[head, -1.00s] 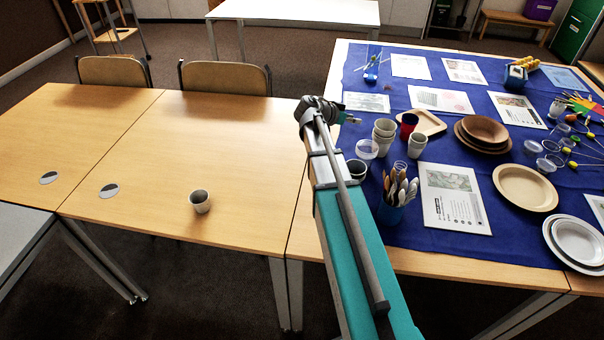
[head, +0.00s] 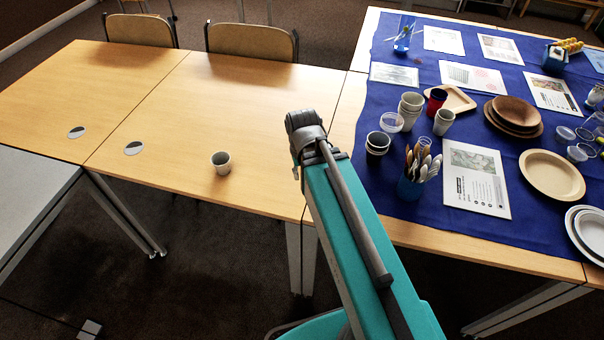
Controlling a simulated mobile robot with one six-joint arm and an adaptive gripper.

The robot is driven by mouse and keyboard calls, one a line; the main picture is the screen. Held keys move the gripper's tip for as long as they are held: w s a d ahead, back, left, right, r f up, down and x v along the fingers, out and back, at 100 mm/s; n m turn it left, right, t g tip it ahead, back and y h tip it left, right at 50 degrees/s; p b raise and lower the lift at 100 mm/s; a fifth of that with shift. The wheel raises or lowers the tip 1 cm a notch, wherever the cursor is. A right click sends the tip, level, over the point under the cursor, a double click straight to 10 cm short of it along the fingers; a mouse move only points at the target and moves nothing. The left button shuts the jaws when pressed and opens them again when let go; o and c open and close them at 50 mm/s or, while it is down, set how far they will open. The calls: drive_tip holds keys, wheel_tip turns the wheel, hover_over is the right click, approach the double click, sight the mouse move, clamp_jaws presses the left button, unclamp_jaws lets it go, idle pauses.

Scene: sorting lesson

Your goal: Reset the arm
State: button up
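My teal arm rises from the bottom of the head view to a dark grey joint in front of the table edge. My gripper does not show; the arm beyond that joint is hidden behind it or out of the picture. A small cup (head: 221,162) stands upright and alone on the bare wooden table (head: 150,100), left of my arm.
A blue cloth (head: 395,225) covers the right table. On it are stacked cups (head: 411,106), a red cup (head: 436,98), a cutlery holder (head: 411,187), plates (head: 552,175) and several printed sheets. Two chairs (head: 252,42) stand behind the wooden table, which is mostly clear.

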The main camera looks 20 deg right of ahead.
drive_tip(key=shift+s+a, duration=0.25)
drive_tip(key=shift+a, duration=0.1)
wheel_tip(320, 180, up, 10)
drive_tip(key=p, duration=1)
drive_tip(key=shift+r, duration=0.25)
